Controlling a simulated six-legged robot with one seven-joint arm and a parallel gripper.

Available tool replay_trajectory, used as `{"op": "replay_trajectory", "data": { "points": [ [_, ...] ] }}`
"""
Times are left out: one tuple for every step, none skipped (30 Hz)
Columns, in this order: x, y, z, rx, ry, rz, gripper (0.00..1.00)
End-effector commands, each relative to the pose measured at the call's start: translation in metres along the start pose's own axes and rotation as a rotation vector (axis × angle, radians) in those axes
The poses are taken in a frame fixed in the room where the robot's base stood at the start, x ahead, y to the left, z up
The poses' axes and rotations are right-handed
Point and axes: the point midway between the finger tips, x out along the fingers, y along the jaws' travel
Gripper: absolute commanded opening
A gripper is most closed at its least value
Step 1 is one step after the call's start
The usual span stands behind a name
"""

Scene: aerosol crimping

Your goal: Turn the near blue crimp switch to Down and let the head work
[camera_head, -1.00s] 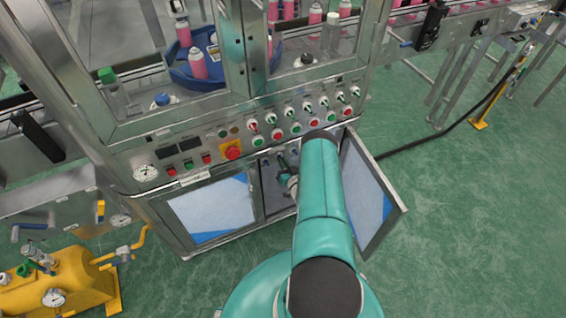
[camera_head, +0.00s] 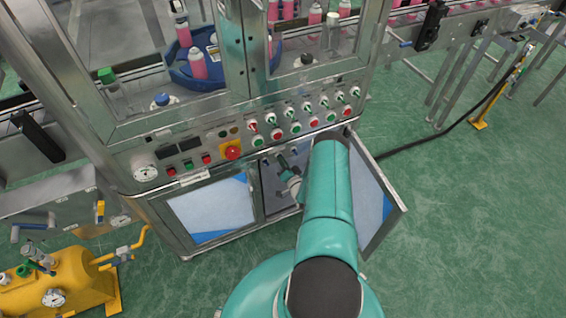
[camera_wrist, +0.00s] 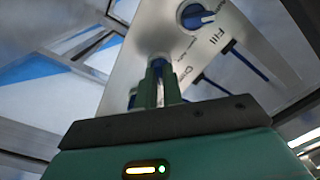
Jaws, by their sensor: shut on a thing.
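A pale panel (camera_wrist: 150,35) inside the open cabinet carries blue rotary switches and the labels "Fill" and "Crimp". My gripper (camera_wrist: 158,72) is shut on the blue crimp switch (camera_wrist: 158,61), beside the "Crimp" label. The fingers cover most of the switch, so its exact setting cannot be read. Another blue switch (camera_wrist: 196,16) near "Fill" is free, farther up the panel. In the head view my gripper (camera_head: 283,160) reaches into the cabinet opening, and the switches there are too small to make out clearly.
The open cabinet door (camera_head: 370,195) stands just right of my arm. A closed door (camera_head: 212,208) is on the left. Above is a row of buttons and toggles with a red emergency stop (camera_head: 232,152).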

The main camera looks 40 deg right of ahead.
Motion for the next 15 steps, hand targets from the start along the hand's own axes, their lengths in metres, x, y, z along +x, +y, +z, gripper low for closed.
{"op": "replay_trajectory", "data": {
  "points": [
    [-0.0003, 0.0005, 0.0004, 0.003, -0.001, 0.002, 0.00],
    [-0.0003, 0.0005, 0.0005, 0.003, -0.001, 0.002, 0.00],
    [-0.0003, 0.0004, 0.0005, 0.004, -0.001, 0.002, 0.00],
    [-0.0003, 0.0004, 0.0005, 0.003, -0.001, 0.002, 0.00],
    [-0.0003, 0.0004, 0.0006, 0.003, -0.001, 0.002, 0.00],
    [-0.0003, 0.0004, 0.0006, 0.003, -0.001, 0.002, 0.00],
    [-0.0003, 0.0004, 0.0006, 0.003, -0.001, 0.002, 0.00],
    [-0.0003, 0.0004, 0.0006, 0.003, -0.001, 0.002, 0.00],
    [-0.0003, 0.0004, 0.0006, 0.003, -0.001, 0.002, 0.00],
    [-0.0004, 0.0004, 0.0006, 0.003, -0.001, 0.002, 0.10],
    [-0.0004, 0.0004, 0.0006, 0.003, -0.001, 0.002, 0.16],
    [-0.0003, 0.0003, 0.0006, 0.003, -0.001, 0.001, 0.24],
    [-0.0003, 0.0003, 0.0005, 0.002, -0.001, 0.001, 0.30],
    [-0.0003, 0.0003, 0.0005, 0.002, -0.001, 0.001, 0.30],
    [-0.0003, 0.0002, 0.0005, 0.002, -0.001, 0.001, 0.30]
  ]
}}
